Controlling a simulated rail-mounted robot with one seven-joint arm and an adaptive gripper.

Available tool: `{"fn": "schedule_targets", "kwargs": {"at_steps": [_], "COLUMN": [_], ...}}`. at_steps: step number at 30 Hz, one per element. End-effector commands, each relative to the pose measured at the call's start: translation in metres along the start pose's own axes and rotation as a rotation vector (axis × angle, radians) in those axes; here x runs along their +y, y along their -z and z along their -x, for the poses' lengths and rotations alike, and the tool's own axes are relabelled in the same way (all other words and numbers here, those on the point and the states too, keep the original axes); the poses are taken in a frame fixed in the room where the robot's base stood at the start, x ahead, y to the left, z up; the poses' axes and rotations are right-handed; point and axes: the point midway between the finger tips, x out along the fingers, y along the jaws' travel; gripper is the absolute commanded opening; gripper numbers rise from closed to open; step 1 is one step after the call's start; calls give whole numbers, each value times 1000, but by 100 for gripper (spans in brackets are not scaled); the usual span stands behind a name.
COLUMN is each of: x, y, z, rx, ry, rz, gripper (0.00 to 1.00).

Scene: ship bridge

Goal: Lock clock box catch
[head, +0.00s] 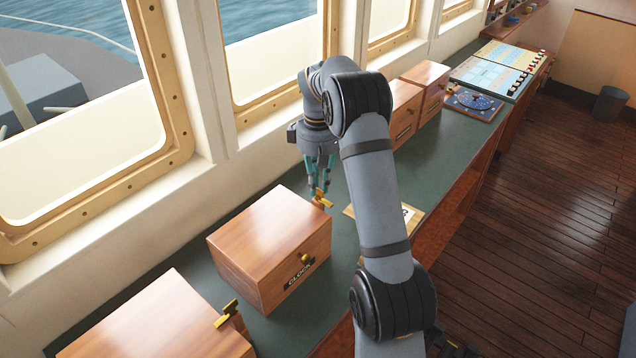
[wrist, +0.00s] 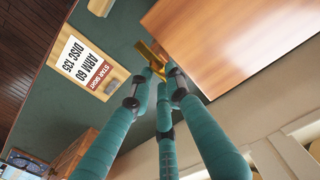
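The clock box (head: 262,232) is a brown wooden box with a closed lid, a black CLOCK label (head: 299,273) and a round brass knob (head: 305,258) on its front. Its brass catch (head: 323,202) stands out at the box's far right side; in the wrist view the catch (wrist: 150,52) lies beside the box edge (wrist: 190,80). My gripper (head: 318,186) points down there. In the wrist view its teal fingertips (wrist: 158,73) are close together with the catch's near end between them. The exact contact is partly hidden by the fingers.
Another wooden box (head: 155,325) with a brass catch (head: 227,313) stands at the near left. A wooden plaque with a STAR SIGHT card (wrist: 84,64) lies beside the clock box. More boxes (head: 404,108) and a blue dial panel (head: 473,103) stand farther along the green counter, under the windows.

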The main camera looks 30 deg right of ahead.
Motion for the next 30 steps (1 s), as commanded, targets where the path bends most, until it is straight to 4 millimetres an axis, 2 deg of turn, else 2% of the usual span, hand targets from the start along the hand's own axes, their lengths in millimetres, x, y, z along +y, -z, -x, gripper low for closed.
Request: {"fn": "schedule_targets", "kwargs": {"at_steps": [8, 22, 30], "x": [0, 0, 0], "y": [0, 0, 0], "z": [0, 0, -1], "rx": [0, 0, 0], "ry": [0, 0, 0], "rz": [0, -12, -124], "gripper": [0, 0, 0]}}
